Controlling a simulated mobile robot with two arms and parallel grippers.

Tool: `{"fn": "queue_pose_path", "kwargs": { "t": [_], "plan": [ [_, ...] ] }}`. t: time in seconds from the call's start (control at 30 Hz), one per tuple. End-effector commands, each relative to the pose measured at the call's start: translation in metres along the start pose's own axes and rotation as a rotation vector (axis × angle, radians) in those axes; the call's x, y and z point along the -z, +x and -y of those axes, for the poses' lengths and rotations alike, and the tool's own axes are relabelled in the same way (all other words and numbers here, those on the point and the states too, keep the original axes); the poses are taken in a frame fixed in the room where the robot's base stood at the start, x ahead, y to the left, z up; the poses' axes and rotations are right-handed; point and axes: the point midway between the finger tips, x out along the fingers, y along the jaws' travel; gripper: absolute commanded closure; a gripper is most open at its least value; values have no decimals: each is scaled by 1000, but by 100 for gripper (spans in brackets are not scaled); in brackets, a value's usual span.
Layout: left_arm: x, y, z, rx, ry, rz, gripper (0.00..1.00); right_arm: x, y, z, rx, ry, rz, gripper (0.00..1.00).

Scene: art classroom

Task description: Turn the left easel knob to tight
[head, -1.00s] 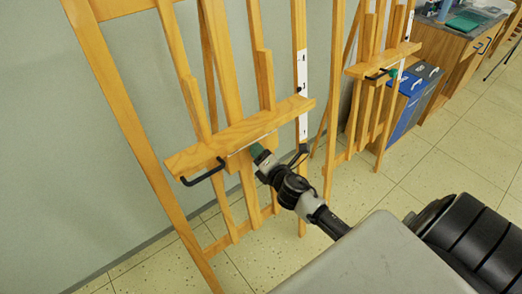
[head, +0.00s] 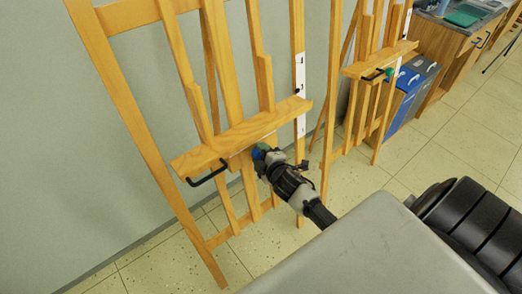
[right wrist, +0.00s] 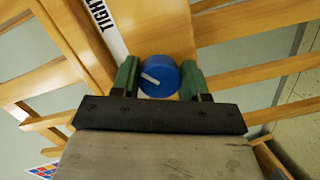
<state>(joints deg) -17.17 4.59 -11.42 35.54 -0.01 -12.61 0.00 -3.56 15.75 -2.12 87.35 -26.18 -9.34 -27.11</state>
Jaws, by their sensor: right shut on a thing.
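The left easel (head: 240,136) is wooden, with a cross ledge. Its blue round knob (right wrist: 161,79) sits below the ledge and has a white pointer line aimed to the left and slightly up in the right wrist view. A white strip (right wrist: 107,24) reading "TIGHT" lies to the upper left of the knob. My right gripper (head: 262,153) is at the knob below the ledge. Its green fingers (right wrist: 158,79) are shut on the knob, one on each side. My left gripper is out of view.
A black bent handle (head: 208,177) sticks out under the ledge's left end. A second easel (head: 382,62) stands to the right. Behind it are a blue bin (head: 403,100) and a wooden cabinet (head: 452,52). The tiled floor (head: 440,150) is clear at the right.

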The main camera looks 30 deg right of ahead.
Motion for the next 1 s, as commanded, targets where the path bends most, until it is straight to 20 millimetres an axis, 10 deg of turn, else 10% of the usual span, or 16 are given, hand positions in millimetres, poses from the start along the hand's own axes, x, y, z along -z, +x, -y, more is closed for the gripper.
{"fn": "queue_pose_path", "kwargs": {
  "t": [0.83, 0.87, 1.0],
  "plan": [
    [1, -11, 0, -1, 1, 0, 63, 0, 0, 0, 23, 141, 0, 79],
    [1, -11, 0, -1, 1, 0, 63, 0, 0, 0, 23, 140, 0, 54],
    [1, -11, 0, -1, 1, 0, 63, 0, 0, 0, 23, 140, 0, 33]
  ]
}}
